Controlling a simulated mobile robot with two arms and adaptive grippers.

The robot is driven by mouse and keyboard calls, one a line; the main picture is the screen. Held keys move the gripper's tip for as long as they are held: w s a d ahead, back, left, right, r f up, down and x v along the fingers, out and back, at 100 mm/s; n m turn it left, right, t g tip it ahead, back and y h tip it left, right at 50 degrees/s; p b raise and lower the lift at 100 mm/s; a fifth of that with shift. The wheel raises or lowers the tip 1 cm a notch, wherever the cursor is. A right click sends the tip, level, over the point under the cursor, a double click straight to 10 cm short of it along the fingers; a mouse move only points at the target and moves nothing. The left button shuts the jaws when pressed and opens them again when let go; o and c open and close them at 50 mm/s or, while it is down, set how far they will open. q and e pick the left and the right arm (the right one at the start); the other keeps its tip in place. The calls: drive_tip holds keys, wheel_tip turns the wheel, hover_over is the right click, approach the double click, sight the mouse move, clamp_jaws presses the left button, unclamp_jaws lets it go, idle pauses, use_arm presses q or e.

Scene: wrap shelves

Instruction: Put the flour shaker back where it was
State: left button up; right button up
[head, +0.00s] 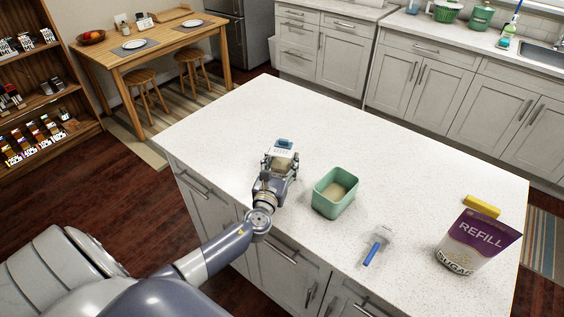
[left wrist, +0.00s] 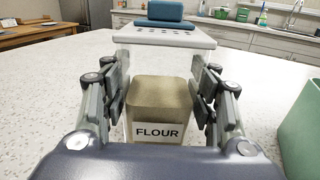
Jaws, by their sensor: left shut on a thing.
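The flour shaker (head: 284,154) is a clear container with a white and blue top, partly filled with beige flour. In the left wrist view it stands upright, and its FLOUR label (left wrist: 157,132) faces me. My left gripper (head: 280,162) is shut on it, with one finger on each side of the body. The shaker is at or just above the white countertop (head: 240,113); I cannot tell whether its base touches. My right gripper is not in view.
A green open bin (head: 322,204) holding beige powder stands just right of the shaker. A blue-handled scoop (head: 372,254), a purple sugar refill bag (head: 475,242) and a yellow block (head: 482,206) are farther right. The counter behind and left of the shaker is clear.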

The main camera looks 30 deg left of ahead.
use_arm(q)
drive_tip(key=shift+f, duration=0.1)
drive_tip(key=o, duration=1.3)
drive_tip(key=shift+r, duration=0.25)
drive_tip(key=b+v, duration=0.1)
drive_tip(key=v, duration=1)
drive_tip(key=shift+f+b, duration=0.15)
drive_tip(key=shift+b, duration=0.2)
drive_tip(key=shift+s+d, duration=0.15)
drive_tip(key=shift+s, duration=0.4)
